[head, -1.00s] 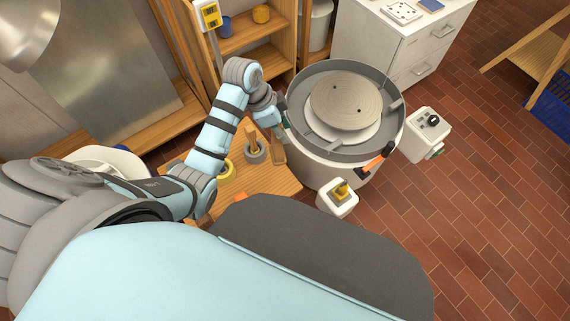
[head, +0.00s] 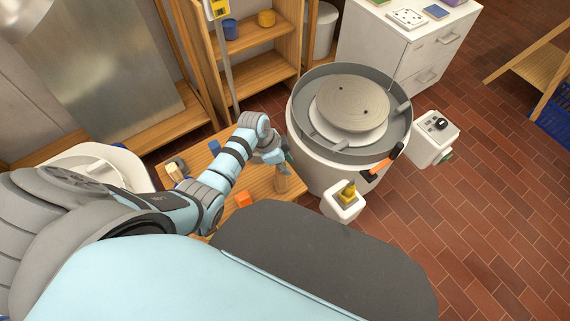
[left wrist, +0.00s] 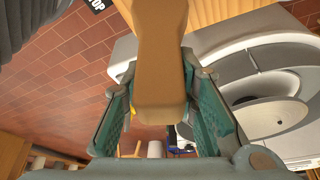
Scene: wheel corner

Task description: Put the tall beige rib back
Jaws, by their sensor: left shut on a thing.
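My left gripper (head: 283,164) is over the right end of the wooden table, beside the potter's wheel. It is shut on the tall beige rib (head: 281,182). In the left wrist view, the rib (left wrist: 160,60) is a tan slab between the two teal fingers (left wrist: 160,115), with its far end running out of the top of the picture. I cannot tell whether its lower end touches the table. My right gripper is not in view.
The wooden table (head: 262,190) carries an orange block (head: 243,199) and a blue item (head: 215,147). The wheel's grey basin (head: 300,110) stands close on the right.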

